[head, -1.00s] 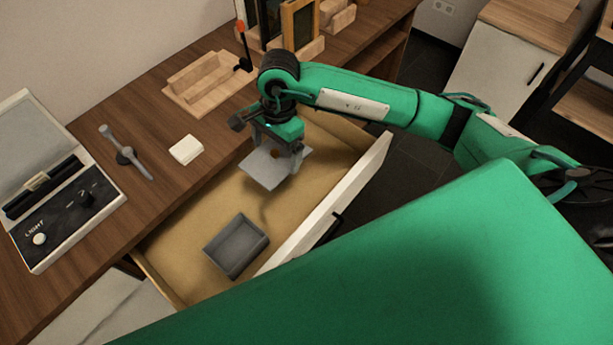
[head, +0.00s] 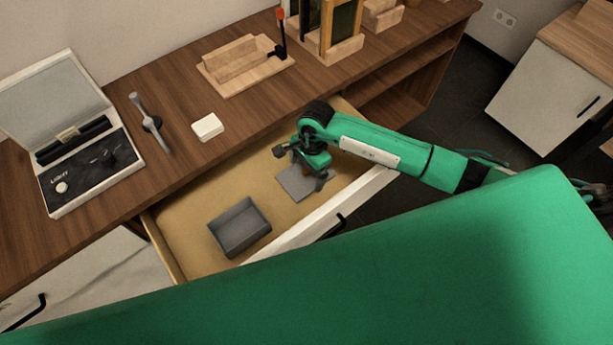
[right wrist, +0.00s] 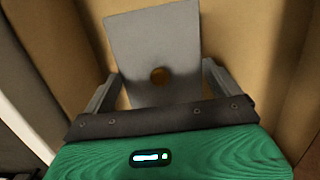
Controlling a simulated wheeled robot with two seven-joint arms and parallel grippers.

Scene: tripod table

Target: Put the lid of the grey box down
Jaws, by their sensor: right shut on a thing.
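The grey box (head: 240,230) stands open, without its lid, in the pulled-out drawer (head: 190,240). The lid (head: 294,184) is a flat grey plate, to the right of and behind the box in the head view. My right gripper (head: 311,172) is shut on the lid, low in the drawer. I cannot tell whether the lid touches the drawer floor. My left gripper is not in view.
The drawer's white front (head: 292,232) and its wooden sides surround the box and lid. On the desk (head: 180,180) are a white block (head: 207,127), a grey tool (head: 148,122), an open case (head: 95,160) and a wooden tray (head: 238,70). Bare drawer floor surrounds the box.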

